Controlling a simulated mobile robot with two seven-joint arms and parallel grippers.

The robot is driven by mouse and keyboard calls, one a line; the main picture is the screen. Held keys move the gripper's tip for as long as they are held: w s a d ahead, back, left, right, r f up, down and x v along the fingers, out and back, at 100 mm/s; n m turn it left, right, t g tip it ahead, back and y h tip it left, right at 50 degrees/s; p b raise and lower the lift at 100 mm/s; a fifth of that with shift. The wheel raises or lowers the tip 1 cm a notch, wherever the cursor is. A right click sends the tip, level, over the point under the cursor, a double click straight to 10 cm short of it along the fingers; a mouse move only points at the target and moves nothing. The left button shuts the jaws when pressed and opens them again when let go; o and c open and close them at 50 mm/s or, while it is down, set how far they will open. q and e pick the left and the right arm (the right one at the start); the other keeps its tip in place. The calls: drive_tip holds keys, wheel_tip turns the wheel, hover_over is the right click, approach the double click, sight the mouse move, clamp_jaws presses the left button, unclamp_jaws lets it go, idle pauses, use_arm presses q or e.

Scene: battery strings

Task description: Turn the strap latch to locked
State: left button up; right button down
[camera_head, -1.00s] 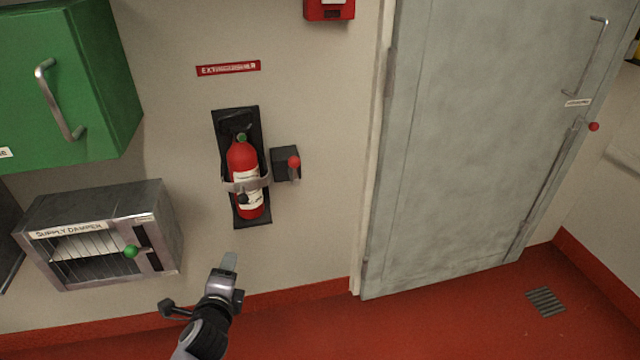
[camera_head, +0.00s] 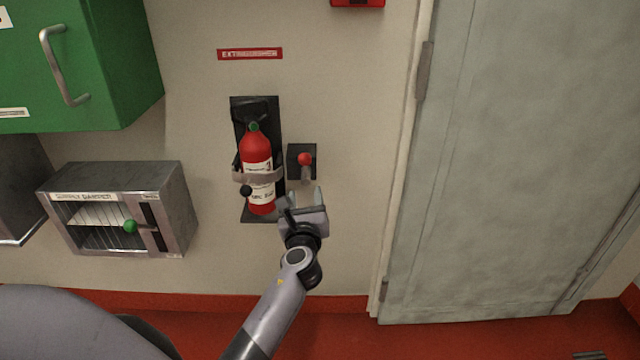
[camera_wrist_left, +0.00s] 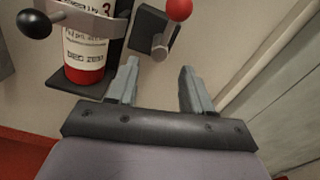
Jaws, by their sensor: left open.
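The strap latch appears to be the dark box with a red knob (camera_head: 305,159) on a short grey lever, on the wall right of the extinguisher. The lever also shows in the left wrist view, with its red knob (camera_wrist_left: 179,9) at the top. A red extinguisher (camera_head: 257,158) stands in a black bracket, with a grey strap (camera_head: 262,176) around it. My left gripper (camera_head: 305,197) is open and empty, just below the latch lever. In the left wrist view its two fingers (camera_wrist_left: 160,85) point up toward the lever, apart from it. My right gripper is not in view.
A grey supply damper box (camera_head: 180,205) with a green knob is at the left, below a green cabinet (camera_head: 110,70). A grey door (camera_head: 510,150) is at the right. A black ball knob (camera_head: 246,191) sticks out at the extinguisher's left. Bare wall lies below the bracket.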

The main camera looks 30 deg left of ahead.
sight(305, 184)
use_arm(q)
drive_tip(key=b+x, duration=0.2)
drive_tip(key=x, duration=0.3)
drive_tip(key=shift+w+a, duration=0.3)
drive_tip(key=shift+w+a+b, duration=0.3)
drive_tip(key=shift+w+b, duration=0.15)
drive_tip(key=shift+w, duration=0.05)
drive_tip(key=shift+c, duration=0.4)
clamp_jaws()
